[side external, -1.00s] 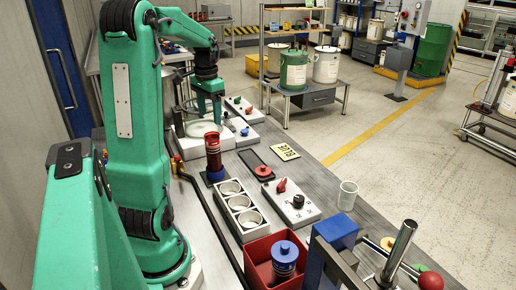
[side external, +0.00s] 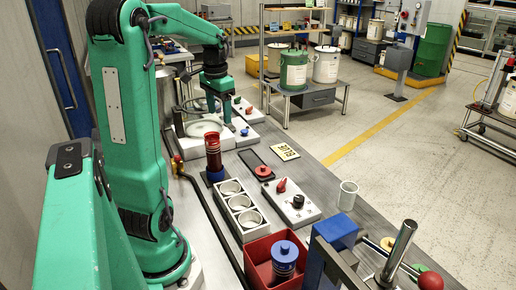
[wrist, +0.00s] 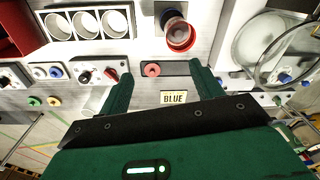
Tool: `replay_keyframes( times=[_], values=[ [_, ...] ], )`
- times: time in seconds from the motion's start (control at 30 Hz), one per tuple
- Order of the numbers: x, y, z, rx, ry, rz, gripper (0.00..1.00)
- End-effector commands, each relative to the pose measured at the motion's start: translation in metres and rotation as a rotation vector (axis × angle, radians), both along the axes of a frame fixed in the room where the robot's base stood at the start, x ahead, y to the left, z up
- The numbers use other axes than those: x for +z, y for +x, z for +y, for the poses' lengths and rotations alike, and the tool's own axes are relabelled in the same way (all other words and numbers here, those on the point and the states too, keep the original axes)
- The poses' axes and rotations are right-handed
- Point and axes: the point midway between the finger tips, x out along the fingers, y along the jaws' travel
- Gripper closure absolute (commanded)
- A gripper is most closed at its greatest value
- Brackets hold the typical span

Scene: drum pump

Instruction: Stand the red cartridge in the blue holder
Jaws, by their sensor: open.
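The red cartridge (side external: 213,152) stands upright in the blue holder (side external: 215,175), a low square block on the bench. In the wrist view the cartridge (wrist: 180,35) shows at the top as a red ring with a dark body, with the blue holder (wrist: 169,14) around its lower end. My gripper (side external: 226,122) is beyond the cartridge in the side view, pointing down near the white units and apart from the cartridge. In the wrist view my gripper's fingers (wrist: 163,76) are spread, with nothing held between them.
A grey block with three round wells (side external: 240,206) stands near the holder. A red bin (side external: 262,247) holds a blue-topped cartridge (side external: 285,255). A card reading BLUE (wrist: 174,98), a switch box (side external: 293,202) and a clear beaker (side external: 347,195) are on the bench.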

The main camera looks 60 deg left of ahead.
Motion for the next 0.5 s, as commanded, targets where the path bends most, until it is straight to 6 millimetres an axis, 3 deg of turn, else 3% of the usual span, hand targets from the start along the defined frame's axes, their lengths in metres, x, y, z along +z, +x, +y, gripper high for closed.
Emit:
replay_keyframes(
  times=[0.23, 0.5],
  values=[
    [0.019, 0.019, -0.084, -0.067, 0.061, -0.09, 0.35],
    [0.026, 0.015, -0.174, -0.134, 0.091, -0.22, 0.35]
  ],
)
